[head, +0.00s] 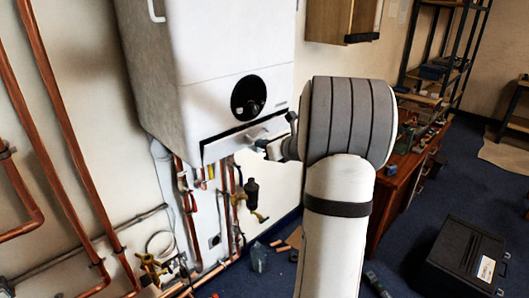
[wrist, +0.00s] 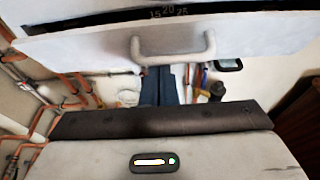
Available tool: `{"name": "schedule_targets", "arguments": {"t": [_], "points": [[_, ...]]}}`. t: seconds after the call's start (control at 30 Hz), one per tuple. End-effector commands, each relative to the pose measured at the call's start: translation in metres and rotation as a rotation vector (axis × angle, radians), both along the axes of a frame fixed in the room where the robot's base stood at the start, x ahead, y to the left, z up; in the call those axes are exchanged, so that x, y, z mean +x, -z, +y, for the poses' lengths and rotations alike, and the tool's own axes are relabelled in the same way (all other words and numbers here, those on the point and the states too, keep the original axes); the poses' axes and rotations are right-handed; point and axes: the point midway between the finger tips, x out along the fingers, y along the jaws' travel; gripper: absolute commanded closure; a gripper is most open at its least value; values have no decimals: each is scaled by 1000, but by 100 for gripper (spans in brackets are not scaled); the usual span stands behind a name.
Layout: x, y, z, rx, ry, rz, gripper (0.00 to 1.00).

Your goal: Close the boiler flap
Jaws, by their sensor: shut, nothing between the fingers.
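The boiler (head: 215,60) is a white box on the wall with a round black dial on its front. Its flap (head: 225,148) is a white panel along the lower front edge, tilted outward, with a dark gap above it. In the wrist view the flap (wrist: 80,45) spans the top, with printed numbers in the dark gap behind its upper edge. The flap's pale handle (wrist: 174,58) is a U-shaped bar. My gripper (head: 265,146) is shut and empty, close to the flap. Its fingers (wrist: 165,80) show just below the handle; whether they touch it is unclear.
Copper pipes (head: 60,105) run down the wall at left, and more pipes and valves hang under the boiler. A wooden desk (head: 405,175) stands right of my arm. A black case (head: 465,258) lies on the blue floor.

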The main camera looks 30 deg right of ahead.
Motion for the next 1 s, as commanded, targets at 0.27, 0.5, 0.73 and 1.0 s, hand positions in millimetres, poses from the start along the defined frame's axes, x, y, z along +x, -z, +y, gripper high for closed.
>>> {"name": "schedule_targets", "arguments": {"t": [0.27,0.5,0.73,1.0], "points": [[11,-20,-1,-1,7,-2,100],[22,-32,1,-1,8,-6,100],[29,-41,4,1,5,-14,100],[30,-45,4,1,5,-15,100]]}}
